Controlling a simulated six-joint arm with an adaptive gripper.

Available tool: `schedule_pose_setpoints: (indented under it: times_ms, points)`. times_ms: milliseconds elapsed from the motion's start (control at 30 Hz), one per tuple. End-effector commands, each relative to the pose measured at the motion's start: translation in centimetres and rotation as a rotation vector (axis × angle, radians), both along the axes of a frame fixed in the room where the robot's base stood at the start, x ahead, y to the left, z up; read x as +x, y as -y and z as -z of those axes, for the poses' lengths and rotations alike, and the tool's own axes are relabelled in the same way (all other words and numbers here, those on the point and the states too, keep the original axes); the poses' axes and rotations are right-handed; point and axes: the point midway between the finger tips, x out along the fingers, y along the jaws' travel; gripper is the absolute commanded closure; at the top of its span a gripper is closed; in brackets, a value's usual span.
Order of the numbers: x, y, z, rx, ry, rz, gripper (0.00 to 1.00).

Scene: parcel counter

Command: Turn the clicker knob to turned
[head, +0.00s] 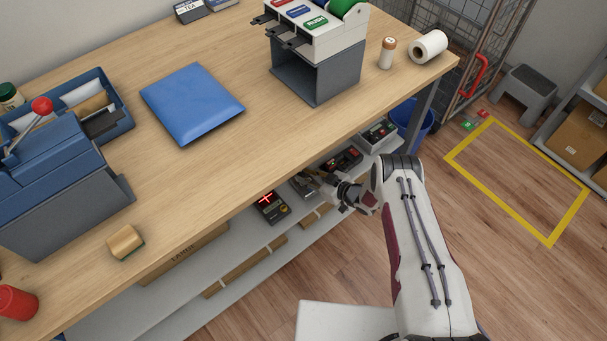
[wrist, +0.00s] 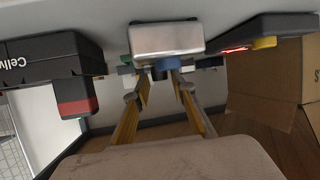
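In the wrist view, a blue knob (wrist: 165,66) sticks out from a silver metal box, the clicker (wrist: 166,38). My gripper (wrist: 162,76) is in front of it, with its two yellowish fingers apart on either side of the knob. Whether the fingertips touch the knob cannot be told. In the head view, my gripper (head: 318,183) reaches in under the counter edge at the lower shelf. The clicker and knob are mostly hidden there behind my gripper and wrist, and the knob's angle cannot be read.
On the shelf, a black device with a red lit display (head: 268,206) is left of my gripper, and other devices (head: 343,160) are to its right. The counter (head: 250,140) overhangs the shelf. In the wrist view, a dark box (wrist: 50,58) and a cardboard box (wrist: 270,85) flank the clicker.

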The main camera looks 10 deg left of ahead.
Motion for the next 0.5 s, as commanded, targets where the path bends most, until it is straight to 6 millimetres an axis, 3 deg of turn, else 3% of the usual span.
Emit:
schedule_pose_setpoints:
  times_ms: [500]
  points:
    - [0.61,-0.98,0.48,0.001,-0.001,0.000,0.75]
